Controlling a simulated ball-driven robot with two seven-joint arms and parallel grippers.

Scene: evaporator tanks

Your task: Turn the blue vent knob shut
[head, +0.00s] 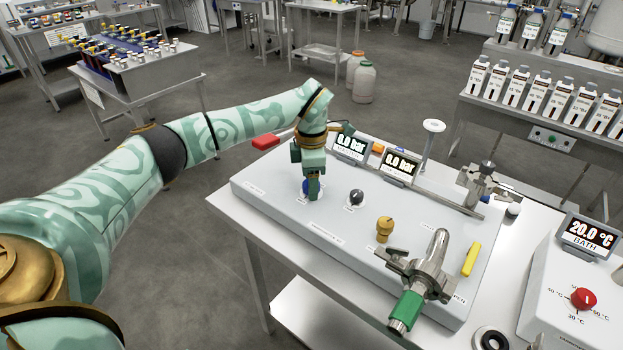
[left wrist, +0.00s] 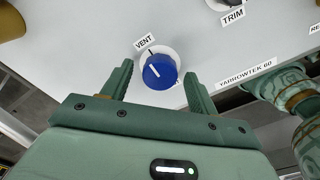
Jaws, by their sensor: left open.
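The blue vent knob (left wrist: 160,71) shows in the left wrist view under a VENT label, with a white pointer line on its face. It sits on the grey panel (head: 268,200) of the evaporator bench. My left gripper (left wrist: 158,82) is open, with one finger on each side of the knob and visible gaps between. In the head view my left gripper (head: 312,190) points down over the knob and mostly hides it; only a bit of blue shows. My right gripper is not clearly in view.
A dark trim knob (head: 356,197) stands just right of the gripper. A brass knob (head: 385,228), a metal clamp with a green handle (head: 405,311) and a yellow handle (head: 471,259) are further right.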

